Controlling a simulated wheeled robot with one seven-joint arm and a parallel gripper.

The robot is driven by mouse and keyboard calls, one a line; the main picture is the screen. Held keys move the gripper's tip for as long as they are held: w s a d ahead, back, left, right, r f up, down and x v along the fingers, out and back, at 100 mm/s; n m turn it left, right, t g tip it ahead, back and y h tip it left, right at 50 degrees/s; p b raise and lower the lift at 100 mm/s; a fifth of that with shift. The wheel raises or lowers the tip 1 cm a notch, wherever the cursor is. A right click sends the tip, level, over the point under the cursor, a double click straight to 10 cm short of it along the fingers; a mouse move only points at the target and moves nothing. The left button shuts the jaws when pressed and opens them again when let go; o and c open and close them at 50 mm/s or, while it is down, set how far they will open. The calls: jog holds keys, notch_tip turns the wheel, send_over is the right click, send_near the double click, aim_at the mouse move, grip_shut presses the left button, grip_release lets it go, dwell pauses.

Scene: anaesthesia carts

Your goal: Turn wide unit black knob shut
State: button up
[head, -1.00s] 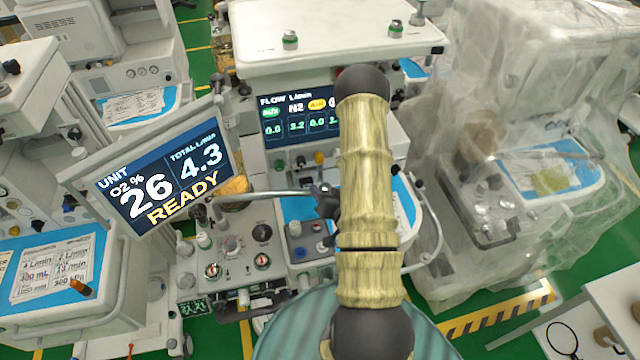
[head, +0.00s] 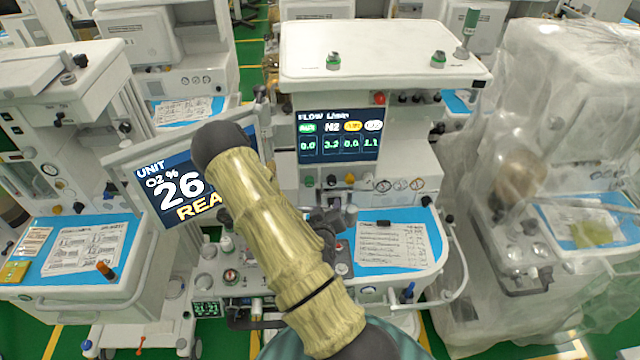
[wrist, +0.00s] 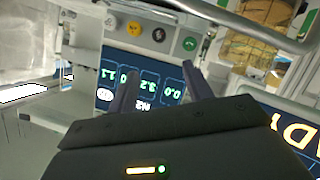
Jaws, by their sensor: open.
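The wide white unit with the flow screen (head: 337,135) stands in the middle of the head view. Below its screen is a row of small knobs, with the black knob (head: 331,180) between a green and a yellow one. In the wrist view, where the screen is upside down, the black knob (wrist: 159,34) shows above the screen. My gripper (wrist: 160,68) is open and empty, its two dark fingers in front of the screen. The black knob lies beyond the fingertips, roughly in line with the gap and apart from them. In the head view my arm hides part of the unit's lower front.
A tilted monitor (head: 178,192) reading 26 stands left of my arm, partly covered by it. A blue-topped worktop with a paper sheet (head: 391,246) and a curved rail (head: 461,265) lies right. A plastic-draped cart (head: 560,120) stands farther right.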

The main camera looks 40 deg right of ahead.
jog(key=shift+d, duration=0.1)
jog(key=p, duration=0.4)
send_near(331, 182)
jog(key=x, duration=0.9)
jog(key=shift+w+r, duration=0.1)
jog(key=shift+w, duration=0.15)
jog(key=shift+w+d+f, duration=0.15)
jog(key=shift+d+f, duration=0.05)
jog(key=shift+d, duration=0.2)
jog(key=shift+a, duration=0.1)
jog(key=shift+f, duration=0.1)
jog(key=shift+c, duration=1.1)
jog(key=c, duration=0.8)
